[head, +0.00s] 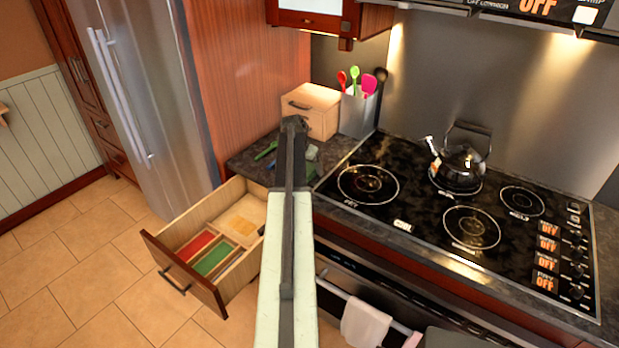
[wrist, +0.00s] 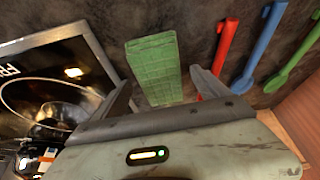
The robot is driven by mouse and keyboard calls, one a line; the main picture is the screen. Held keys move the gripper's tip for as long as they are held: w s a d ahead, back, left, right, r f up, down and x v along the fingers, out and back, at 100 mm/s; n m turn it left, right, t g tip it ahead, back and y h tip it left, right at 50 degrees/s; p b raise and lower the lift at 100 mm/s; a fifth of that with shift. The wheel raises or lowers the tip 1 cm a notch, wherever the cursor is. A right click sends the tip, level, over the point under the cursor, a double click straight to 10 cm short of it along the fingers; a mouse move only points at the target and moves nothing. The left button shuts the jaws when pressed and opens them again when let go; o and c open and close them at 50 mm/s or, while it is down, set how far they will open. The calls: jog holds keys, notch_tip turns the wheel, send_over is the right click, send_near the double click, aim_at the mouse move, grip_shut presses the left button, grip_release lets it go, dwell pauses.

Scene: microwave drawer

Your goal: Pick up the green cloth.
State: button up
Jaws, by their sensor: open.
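The green cloth (wrist: 155,68) is a flat, textured rectangle lying on the dark countertop. In the head view a small greenish piece of it (head: 312,152) shows just right of my arm. My gripper (wrist: 152,78) is open in the wrist view, with one finger on each side of the cloth's near part. The cloth lies between and beyond the fingers, and nothing is visibly gripped. I cannot tell how high the fingers are above the counter.
Red (wrist: 227,45), blue (wrist: 262,45) and green (wrist: 298,58) utensils lie right of the cloth. A wooden box (head: 312,108) and utensil holder (head: 357,112) stand behind. The stove (head: 420,190) with a kettle (head: 460,165) is to the right. A drawer (head: 185,275) stands open below.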

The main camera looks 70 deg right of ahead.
aim_at(311, 166)
jog(key=shift+f, duration=0.15)
jog(key=c, duration=1.5)
jog(key=shift+o, duration=0.2)
jog(key=shift+p, duration=0.35)
jog(key=shift+r, duration=0.4)
notch_tip(311, 166, up, 3)
jog(key=p, duration=0.3)
jog(key=s+a+p, duration=0.1)
jog(key=a, duration=0.6)
jog(key=s+a+r, duration=0.1)
jog(key=s+a, duration=0.1)
jog(key=a, duration=0.6)
jog(key=shift+s+a+p, duration=0.25)
jog(key=shift+a+p, duration=0.05)
jog(key=shift+p, duration=0.05)
jog(key=shift+r, duration=0.1)
